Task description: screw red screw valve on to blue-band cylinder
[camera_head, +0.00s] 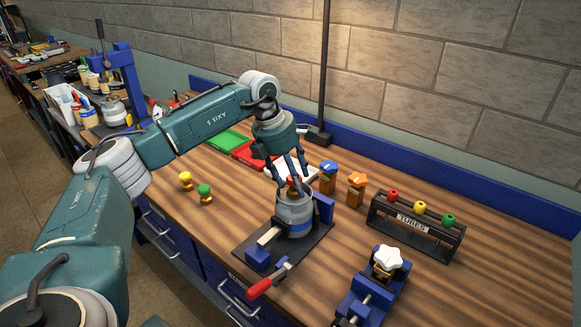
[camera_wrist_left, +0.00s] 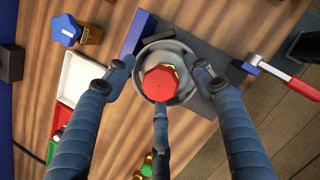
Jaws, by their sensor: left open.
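The grey cylinder with a blue band (camera_head: 294,228) stands upright in a clamp fixture on a dark plate. The red screw valve (camera_head: 293,187) is at the centre of the cylinder's top; how far it is seated cannot be told. The wrist view shows the valve's red octagonal top (camera_wrist_left: 160,83), with a little brass beside it, inside the cylinder's grey collar (camera_wrist_left: 166,47). My left gripper (camera_head: 292,172) points down over the valve. It also shows in the wrist view (camera_wrist_left: 161,88), its three fingers spread around the valve, open. My right gripper is out of view.
The clamp has a red handle (camera_head: 260,288). A blue vise (camera_head: 356,304) holds a white-topped valve (camera_head: 387,259). Blue-topped (camera_head: 328,176) and orange-topped (camera_head: 356,190) pieces stand behind the cylinder. A tubes rack (camera_head: 415,226) is at right. Yellow (camera_head: 185,180) and green (camera_head: 205,193) valves stand left.

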